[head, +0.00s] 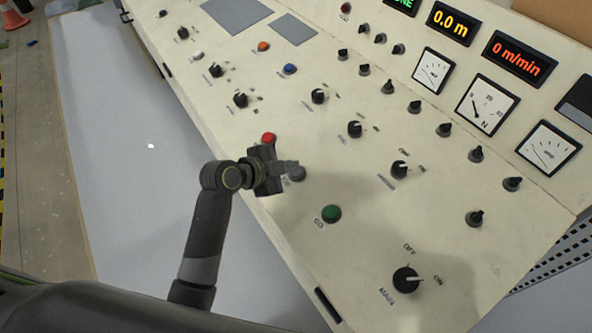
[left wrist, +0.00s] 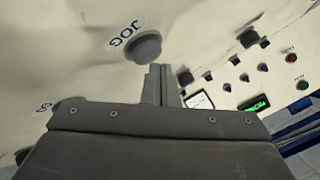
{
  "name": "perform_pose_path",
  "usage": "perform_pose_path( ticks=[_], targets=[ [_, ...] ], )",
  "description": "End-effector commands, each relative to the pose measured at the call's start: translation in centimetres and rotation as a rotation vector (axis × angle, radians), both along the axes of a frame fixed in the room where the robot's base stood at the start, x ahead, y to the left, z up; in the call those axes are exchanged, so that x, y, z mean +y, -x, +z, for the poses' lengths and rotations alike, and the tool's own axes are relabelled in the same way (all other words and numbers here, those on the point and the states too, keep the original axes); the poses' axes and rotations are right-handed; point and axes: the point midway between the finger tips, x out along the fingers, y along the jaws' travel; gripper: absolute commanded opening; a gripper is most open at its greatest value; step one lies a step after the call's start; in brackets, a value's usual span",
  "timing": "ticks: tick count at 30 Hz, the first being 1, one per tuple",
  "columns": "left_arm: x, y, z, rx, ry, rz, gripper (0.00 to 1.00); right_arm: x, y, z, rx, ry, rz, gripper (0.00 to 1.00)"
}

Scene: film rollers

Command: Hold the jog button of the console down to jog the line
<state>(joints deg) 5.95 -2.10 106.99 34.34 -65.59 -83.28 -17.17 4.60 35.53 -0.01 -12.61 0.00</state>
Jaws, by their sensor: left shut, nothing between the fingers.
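The cream console (head: 450,190) slopes across the head view. Its grey jog button (head: 297,174) is partly covered by my left gripper there. In the left wrist view the jog button (left wrist: 142,47) is a round grey cap beside the printed word JOG. My left gripper (head: 290,166) is shut and empty, and its fingertips overlap the button's upper left edge in the head view. In the left wrist view the shut fingers (left wrist: 160,72) end just below and right of the cap. I cannot tell whether they touch it. My right gripper is not in view.
A red button (head: 268,138) and a green GO button (head: 331,213) flank the jog button. Several black knobs stand across the panel, including the MAIN switch (head: 406,279). The speed display (head: 519,59) reads 0 m/min and the length display (head: 449,24) 0.0 m.

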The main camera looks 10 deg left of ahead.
Motion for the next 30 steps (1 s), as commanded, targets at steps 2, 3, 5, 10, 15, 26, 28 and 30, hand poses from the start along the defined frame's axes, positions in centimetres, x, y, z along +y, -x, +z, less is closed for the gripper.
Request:
perform_pose_path(
  ticks=[2,3,5,10,15,26,28,30],
  targets=[
    [-0.05,-0.05,-0.22,0.0,0.0,0.0,0.0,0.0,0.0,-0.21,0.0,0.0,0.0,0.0],
    [-0.04,-0.05,-0.19,0.0,0.0,0.0,0.0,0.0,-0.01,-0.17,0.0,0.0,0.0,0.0],
    [-0.05,-0.04,-0.15,0.0,0.0,0.0,0.0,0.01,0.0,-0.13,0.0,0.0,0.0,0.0],
    [-0.04,-0.04,-0.15,-0.001,0.0,0.001,0.0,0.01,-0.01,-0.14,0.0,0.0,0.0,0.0],
    [-0.05,-0.06,-0.28,0.0,0.0,0.0,0.0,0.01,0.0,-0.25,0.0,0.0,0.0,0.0],
    [-0.13,-0.12,-0.71,0.0,0.0,0.0,0.0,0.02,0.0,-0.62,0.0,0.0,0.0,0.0],
    [-0.14,-0.14,-0.8,0.0,0.0,0.0,0.0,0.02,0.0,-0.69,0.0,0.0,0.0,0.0],
    [-0.16,-0.15,-0.88,0.0,0.0,0.0,0.0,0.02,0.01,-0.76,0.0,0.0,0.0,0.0]
  ],
)
